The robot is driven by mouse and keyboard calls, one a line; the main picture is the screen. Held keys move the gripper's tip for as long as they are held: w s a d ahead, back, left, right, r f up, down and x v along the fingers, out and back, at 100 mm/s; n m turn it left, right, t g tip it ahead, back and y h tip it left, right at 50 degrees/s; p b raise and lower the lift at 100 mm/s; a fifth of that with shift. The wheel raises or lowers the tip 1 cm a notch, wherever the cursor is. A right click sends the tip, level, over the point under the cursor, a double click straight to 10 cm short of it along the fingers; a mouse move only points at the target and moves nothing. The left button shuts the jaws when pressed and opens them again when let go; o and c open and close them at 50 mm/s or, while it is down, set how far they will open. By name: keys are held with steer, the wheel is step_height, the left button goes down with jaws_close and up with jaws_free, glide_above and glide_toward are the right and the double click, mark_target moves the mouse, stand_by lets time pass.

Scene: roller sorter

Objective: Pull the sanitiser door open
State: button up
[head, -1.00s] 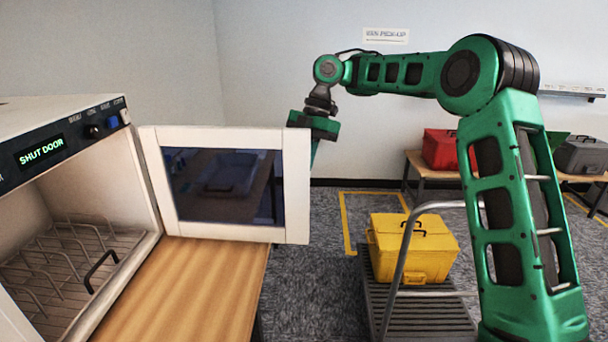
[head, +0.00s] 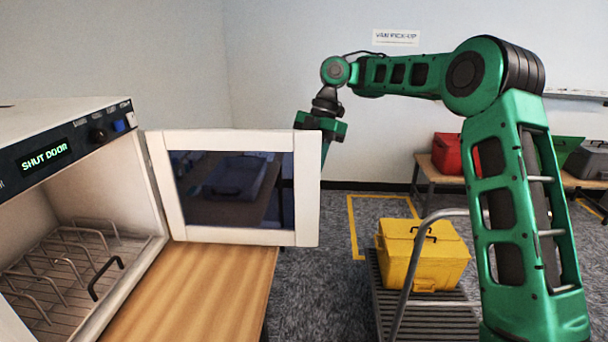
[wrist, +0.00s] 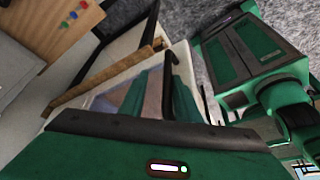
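The sanitiser (head: 85,115) is a white cabinet at the left of the head view, its display reading "SHUT DOOR". Its white-framed door (head: 305,200) with a dark window stands swung wide open to the right of the opening. My gripper (head: 322,140) is at the door's far right edge, pointing down.
A wire rack (head: 65,265) with a black handle is inside the cabinet. The wooden bench top (head: 200,290) below the door is clear. A yellow case (head: 420,255) sits on a grey trolley (head: 385,290) at right. Red and grey cases stand on a bench behind.

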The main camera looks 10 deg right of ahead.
steer(key=shift+d, duration=0.2)
steer(key=shift+r, duration=0.1)
steer(key=v, duration=1)
steer(key=shift+w+r, duration=0.2)
steer(key=shift+r, duration=0.05)
steer(key=shift+f, duration=0.1)
